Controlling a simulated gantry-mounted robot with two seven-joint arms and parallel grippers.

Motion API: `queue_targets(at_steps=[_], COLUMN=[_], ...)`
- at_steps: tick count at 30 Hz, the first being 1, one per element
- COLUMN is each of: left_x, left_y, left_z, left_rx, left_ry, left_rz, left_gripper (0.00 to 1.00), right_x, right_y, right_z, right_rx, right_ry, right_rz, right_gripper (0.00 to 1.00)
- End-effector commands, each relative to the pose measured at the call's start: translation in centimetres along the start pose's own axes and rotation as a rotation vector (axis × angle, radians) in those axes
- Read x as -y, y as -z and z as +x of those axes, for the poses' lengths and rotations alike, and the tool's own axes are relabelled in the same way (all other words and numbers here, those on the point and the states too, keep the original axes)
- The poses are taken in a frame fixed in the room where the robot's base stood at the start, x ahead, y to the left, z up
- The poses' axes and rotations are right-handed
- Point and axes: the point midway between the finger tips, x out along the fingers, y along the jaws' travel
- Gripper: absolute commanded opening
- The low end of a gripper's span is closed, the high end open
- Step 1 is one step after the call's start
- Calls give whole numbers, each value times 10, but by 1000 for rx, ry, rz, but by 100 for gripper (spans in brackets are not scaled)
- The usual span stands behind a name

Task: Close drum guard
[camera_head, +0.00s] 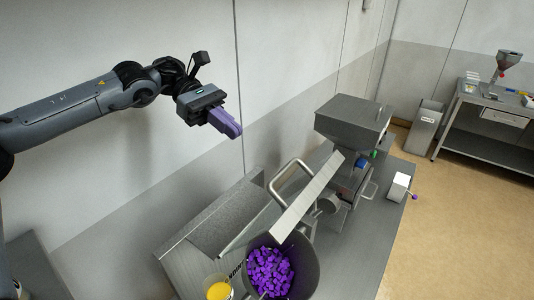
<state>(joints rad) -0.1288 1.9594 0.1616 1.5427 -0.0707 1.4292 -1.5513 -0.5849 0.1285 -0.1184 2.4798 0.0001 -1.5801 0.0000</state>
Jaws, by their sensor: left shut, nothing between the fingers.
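The drum (310,268) is a grey round vessel at the bottom centre, open at the top, with many small purple pieces (268,271) inside. A flat light-grey panel (307,195), which looks like the drum guard, stands raised and tilted above the drum's rim. A bent tubular handle (283,177) is beside its upper left side. My left gripper (237,133) has purple fingers, shut and empty, in the air up and left of the handle, touching nothing. My right gripper is not in view.
A grey hopper machine (352,122) stands on the steel bench (375,238) behind the drum. A sloped metal housing (205,225) is left of the drum. A small white box (399,186) sits at the bench's right edge.

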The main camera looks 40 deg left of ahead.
Motion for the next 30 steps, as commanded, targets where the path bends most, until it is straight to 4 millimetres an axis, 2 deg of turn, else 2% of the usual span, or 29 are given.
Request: queue_targets(at_steps=[9, 15, 21, 30], left_x=[1, 1, 0, 0], left_y=[-2, -2, 0, 0], left_z=[60, 88, 102, 106], left_rx=[0, 0, 0, 0], left_ry=[4, 3, 1, 0], left_rz=[-4, -3, -2, -1], left_gripper=[0, 0, 0, 0], right_x=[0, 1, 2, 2], right_y=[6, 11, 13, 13], right_z=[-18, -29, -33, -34], right_rx=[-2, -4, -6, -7], right_ry=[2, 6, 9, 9], right_rz=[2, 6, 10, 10], right_gripper=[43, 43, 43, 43])
